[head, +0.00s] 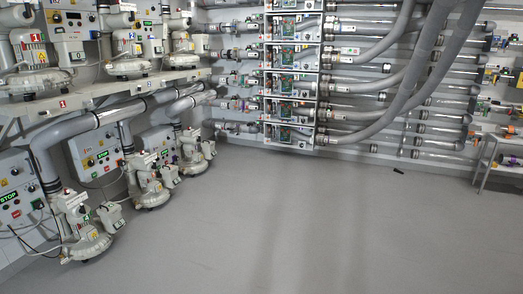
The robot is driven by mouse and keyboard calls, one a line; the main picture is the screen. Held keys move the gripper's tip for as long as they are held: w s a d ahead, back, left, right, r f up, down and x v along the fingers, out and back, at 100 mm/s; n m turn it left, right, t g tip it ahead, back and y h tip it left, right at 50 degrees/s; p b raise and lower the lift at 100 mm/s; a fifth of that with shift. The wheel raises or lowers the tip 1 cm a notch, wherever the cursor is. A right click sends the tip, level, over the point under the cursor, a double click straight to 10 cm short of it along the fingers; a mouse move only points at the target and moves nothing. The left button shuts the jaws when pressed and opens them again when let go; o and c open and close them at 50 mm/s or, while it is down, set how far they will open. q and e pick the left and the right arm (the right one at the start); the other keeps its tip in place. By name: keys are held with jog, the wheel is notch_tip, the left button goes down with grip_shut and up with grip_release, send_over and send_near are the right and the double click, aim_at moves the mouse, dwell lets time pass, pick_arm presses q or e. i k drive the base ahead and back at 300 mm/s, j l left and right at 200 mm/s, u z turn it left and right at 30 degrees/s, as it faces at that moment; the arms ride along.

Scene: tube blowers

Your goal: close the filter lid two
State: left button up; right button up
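Neither of my grippers shows in the head view. Several pale tube blowers stand along the left wall in an upper and a lower row. The upper left blower (35,75) carries a red 1. The blower beside it (128,58) has a blue-marked label that looks like a 2. A third blower (186,48) stands to its right. I cannot make out a separate filter lid on any of them, nor whether one is open or shut.
Lower blowers (82,230) stand on the floor at the left, with control boxes (97,152) behind them. A rack of modules (292,85) with grey hoses (432,50) stands at the back. A shelf (490,160) is at the right. The grey floor (290,220) is mostly clear; a small dark object (398,171) lies on it.

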aim_at(159, 31)
jog(key=i+z, duration=0.25)
jog(key=i, duration=2.1)
jog(key=i+l, duration=0.1)
jog(key=i, duration=2.15)
jog(key=i+u, duration=0.4)
jog(key=i+l+u, duration=0.2)
jog(key=i+u, duration=0.2)
jog(key=i+l+u, duration=0.55)
jog(key=u, duration=0.2)
jog(key=i+l+u, duration=0.25)
jog(key=l+u, duration=0.15)
jog(key=l, duration=0.15)
jog(key=i+l+u, duration=0.15)
jog(key=l+u, duration=0.65)
jog(key=l, duration=0.25)
jog(key=l+u, duration=0.35)
jog(key=l, duration=0.2)
jog(key=i, duration=0.55)
jog(key=u, duration=0.05)
